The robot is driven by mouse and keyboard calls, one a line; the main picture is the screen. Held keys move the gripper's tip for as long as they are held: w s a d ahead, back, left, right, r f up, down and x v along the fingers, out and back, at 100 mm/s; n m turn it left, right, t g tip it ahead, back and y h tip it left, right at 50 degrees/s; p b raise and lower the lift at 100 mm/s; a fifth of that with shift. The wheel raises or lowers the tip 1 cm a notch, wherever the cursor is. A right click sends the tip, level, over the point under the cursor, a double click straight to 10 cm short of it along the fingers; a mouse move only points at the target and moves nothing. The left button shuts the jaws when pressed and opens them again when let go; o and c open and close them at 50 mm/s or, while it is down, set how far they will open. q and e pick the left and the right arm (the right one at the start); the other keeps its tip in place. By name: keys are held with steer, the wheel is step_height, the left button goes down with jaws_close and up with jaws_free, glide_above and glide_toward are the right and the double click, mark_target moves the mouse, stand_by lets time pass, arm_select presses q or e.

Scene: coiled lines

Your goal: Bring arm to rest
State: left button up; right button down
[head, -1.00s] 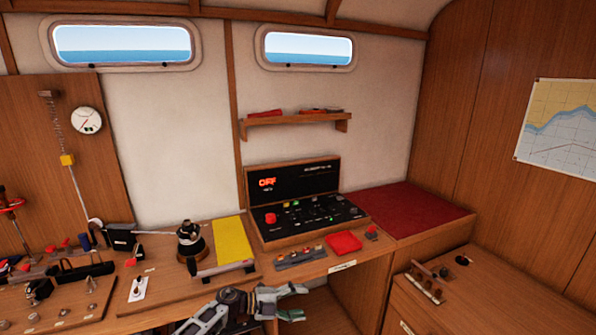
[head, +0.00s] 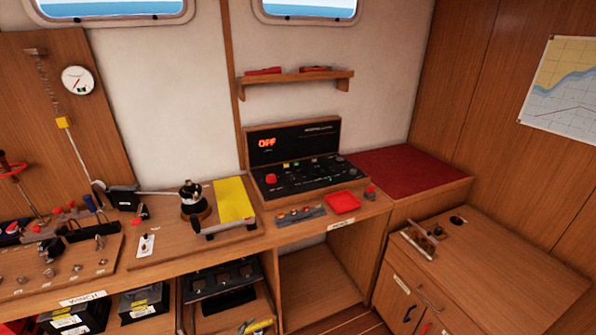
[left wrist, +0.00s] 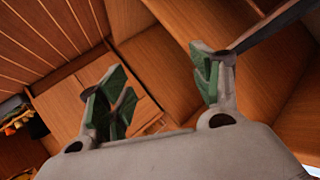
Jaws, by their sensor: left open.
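My left gripper (left wrist: 160,95) shows in the left wrist view with its two green-padded fingers spread wide apart. Nothing is between them. Behind the fingers are wooden cabinet panels (left wrist: 150,60) and planking, seen at a tilt. In the head view neither of my arms shows. My right gripper is in neither view.
A wooden bench holds a winch (head: 193,203), a yellow pad (head: 234,199), a black control panel (head: 312,176) reading OFF and a red tray (head: 342,203). A lower wooden cabinet (head: 490,262) stands at the right. An open bay (head: 318,280) lies under the bench.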

arm_select(q)
steer(key=s+a+f+n+g+y, duration=0.2)
steer(key=s+a+f+n, duration=0.15)
steer(key=s+f, duration=0.55)
steer(key=s+a+f+n+g+y, duration=0.2)
steer(key=s+a+f, duration=0.3)
steer(key=s, duration=0.6)
steer(key=s+f+n+g, duration=0.1)
steer(key=s+f+g, duration=0.2)
steer(key=s, duration=1.1)
steer(key=s+a+f+n+g+y, duration=0.1)
steer(key=s+f, duration=0.4)
steer(key=s, duration=0.9)
steer(key=shift+a+f+n+g+y, duration=0.3)
steer(key=shift+n+g, duration=0.25)
steer(key=shift+g, duration=0.45)
steer(key=shift+s, duration=0.15)
